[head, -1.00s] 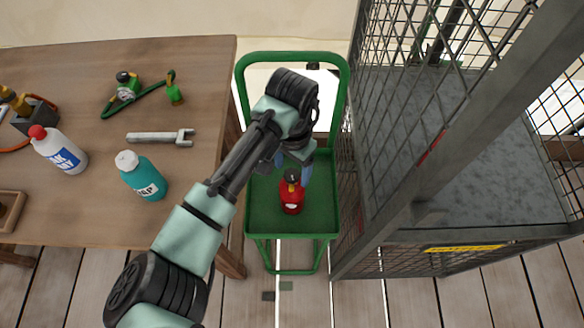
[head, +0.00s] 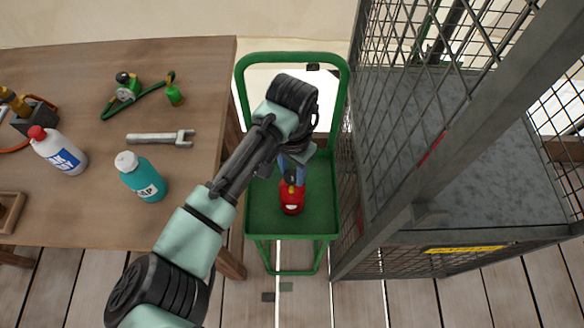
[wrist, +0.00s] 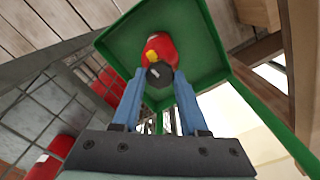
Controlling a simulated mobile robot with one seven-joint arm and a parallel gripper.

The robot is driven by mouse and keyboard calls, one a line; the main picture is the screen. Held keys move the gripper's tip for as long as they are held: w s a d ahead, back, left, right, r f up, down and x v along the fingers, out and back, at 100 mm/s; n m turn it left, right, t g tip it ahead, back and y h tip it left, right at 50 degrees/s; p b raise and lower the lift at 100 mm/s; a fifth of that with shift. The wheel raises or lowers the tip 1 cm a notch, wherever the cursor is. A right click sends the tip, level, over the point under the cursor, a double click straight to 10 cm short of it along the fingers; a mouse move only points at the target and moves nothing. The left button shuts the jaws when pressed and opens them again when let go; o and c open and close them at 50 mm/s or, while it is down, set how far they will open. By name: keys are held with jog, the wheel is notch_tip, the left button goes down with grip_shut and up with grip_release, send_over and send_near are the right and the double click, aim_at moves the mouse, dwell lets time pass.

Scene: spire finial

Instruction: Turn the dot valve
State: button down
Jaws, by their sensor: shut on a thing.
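A red gas cylinder (head: 291,200) stands upright in the green cart tray. It also shows in the wrist view (wrist: 159,46), with a small yellow part near its top. On top is the dark valve knob (wrist: 160,74), with a small pale mark on its face; I take it for the dot valve. My gripper (head: 291,177) points down over the cylinder. In the wrist view, the blue fingers of my gripper (wrist: 160,79) are on either side of the knob, shut on it. In the head view, the fingers mostly hide the knob.
A wire-mesh cage (head: 420,150) stands close on the cart's right. A wooden table (head: 70,210) on the left holds a wrench (head: 158,138), a teal bottle (head: 142,178), a white bottle (head: 58,150) and a gauge with hose (head: 127,90). The green tray (head: 262,215) is otherwise clear.

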jog(key=m+p, duration=0.2)
jog(key=m, duration=0.2)
jog(key=shift+r, duration=0.1)
jog(key=m+p, duration=0.2)
jog(key=m, duration=0.3)
jog(key=shift+m, duration=0.4)
jog(key=m+p, duration=0.1)
jog(key=m, duration=0.3)
jog(key=shift+m, duration=0.3)
jog(key=m+p, duration=0.1)
jog(key=m, duration=0.3)
jog(key=shift+m, duration=0.7)
dwell(0.7)
jog(key=shift+c, duration=2.1)
grip_release()
